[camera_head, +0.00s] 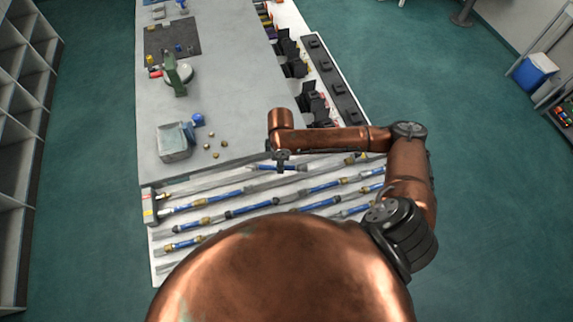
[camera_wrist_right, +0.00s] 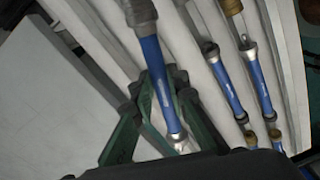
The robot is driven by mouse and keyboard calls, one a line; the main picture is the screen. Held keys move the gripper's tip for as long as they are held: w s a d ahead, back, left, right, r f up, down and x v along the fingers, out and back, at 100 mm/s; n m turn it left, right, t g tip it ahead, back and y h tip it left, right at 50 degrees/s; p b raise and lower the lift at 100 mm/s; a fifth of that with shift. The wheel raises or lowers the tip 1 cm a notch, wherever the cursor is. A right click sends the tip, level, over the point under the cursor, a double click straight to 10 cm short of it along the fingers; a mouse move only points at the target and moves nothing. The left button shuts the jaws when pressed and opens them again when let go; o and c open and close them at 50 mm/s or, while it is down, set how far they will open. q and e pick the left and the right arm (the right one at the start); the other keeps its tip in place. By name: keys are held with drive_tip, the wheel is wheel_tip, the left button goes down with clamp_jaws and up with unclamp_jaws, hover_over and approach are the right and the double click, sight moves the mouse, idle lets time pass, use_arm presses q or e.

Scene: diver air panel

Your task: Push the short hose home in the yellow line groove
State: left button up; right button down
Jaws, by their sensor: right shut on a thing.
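A short blue hose (camera_head: 290,167) with metal end fittings lies along the top row of the sloped rack, and it also shows in the right wrist view (camera_wrist_right: 158,75). My right gripper (camera_head: 282,160) is over this hose, and in the right wrist view its green fingers (camera_wrist_right: 160,100) are shut on either side of the blue part. The top groove (camera_head: 195,184) runs under and beside the hose. I cannot tell how deep the hose sits in it. My left gripper is out of view.
Several other blue hoses with brass fittings (camera_head: 240,210) lie in the lower rows. The grey bench (camera_head: 235,110) behind holds a metal tray (camera_head: 174,146), a blue knob (camera_head: 198,119), loose brass pieces and a green device (camera_head: 177,75). Black parts line its right edge.

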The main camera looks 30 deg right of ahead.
sight(286, 169)
drive_tip(key=shift+s+d+f+n+p, duration=0.25)
drive_tip(key=shift+d+f+n+p, duration=0.35)
drive_tip(key=shift+f+n, duration=0.5)
drive_tip(key=shift+s+d+f+n, duration=0.1)
drive_tip(key=shift+d+f+n, duration=0.15)
drive_tip(key=shift+n, duration=0.25)
drive_tip(key=shift+d+f+n, duration=0.15)
drive_tip(key=shift+f+n, duration=0.1)
drive_tip(key=shift+n, duration=0.05)
wheel_tip(286, 169, down, 5)
drive_tip(key=b, duration=0.6)
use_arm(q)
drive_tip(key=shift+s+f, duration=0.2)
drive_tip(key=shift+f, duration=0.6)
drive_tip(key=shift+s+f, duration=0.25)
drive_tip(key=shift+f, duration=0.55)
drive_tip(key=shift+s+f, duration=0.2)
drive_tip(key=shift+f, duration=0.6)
use_arm(e)
drive_tip(key=shift+f, duration=1.1)
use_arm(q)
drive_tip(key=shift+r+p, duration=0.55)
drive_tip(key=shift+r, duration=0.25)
use_arm(e)
drive_tip(key=shift+w+a, duration=0.2)
drive_tip(key=shift+a, duration=0.55)
drive_tip(key=shift+w+a, duration=0.15)
drive_tip(key=shift+a, duration=0.6)
drive_tip(key=c, duration=1.8)
unclamp_jaws()
